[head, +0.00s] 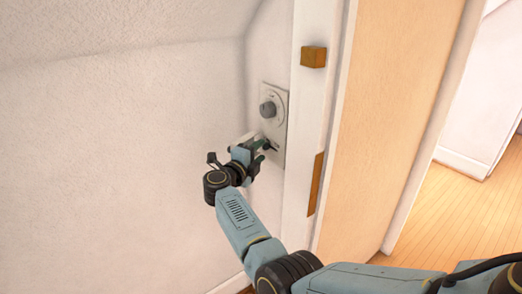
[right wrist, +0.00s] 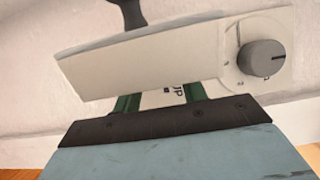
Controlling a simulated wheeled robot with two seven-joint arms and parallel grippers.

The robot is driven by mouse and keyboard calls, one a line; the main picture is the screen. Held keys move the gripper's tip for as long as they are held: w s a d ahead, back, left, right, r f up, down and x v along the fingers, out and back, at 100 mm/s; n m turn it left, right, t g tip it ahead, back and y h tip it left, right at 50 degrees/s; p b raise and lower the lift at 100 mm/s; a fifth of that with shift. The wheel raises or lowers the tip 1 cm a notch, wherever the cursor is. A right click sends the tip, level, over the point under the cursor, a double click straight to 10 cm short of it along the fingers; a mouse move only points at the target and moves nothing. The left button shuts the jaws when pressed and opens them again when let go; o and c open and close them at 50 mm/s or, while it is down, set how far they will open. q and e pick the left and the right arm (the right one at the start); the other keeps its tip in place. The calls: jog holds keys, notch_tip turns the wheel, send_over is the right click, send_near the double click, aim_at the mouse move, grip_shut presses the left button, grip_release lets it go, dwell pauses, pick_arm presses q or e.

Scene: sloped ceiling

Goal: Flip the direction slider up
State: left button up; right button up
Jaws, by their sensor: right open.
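A pale control plate (head: 279,96) is fixed upright on the white wall beside the door frame. A round grey knob (head: 267,109) sits on its upper part; the knob also shows in the right wrist view (right wrist: 262,57), with small marks around it. My right gripper (head: 265,147) is open at the plate's lower part, below the knob. In the right wrist view its green fingers (right wrist: 162,97) are apart, and "UP" lettering shows near them. A pale slab (right wrist: 140,58) crosses in front of the fingertips. The slider itself is not clearly seen; whether the fingers touch it I cannot tell.
A white door frame (head: 311,110) with a brass-coloured block (head: 313,57) and strip (head: 315,184) stands just right of the plate. A wooden door panel (head: 385,110) is beyond it. Bare wall (head: 110,150) is on the left; open floor (head: 470,215) at right.

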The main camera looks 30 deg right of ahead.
jog(key=shift+x, duration=0.95)
grip_shut()
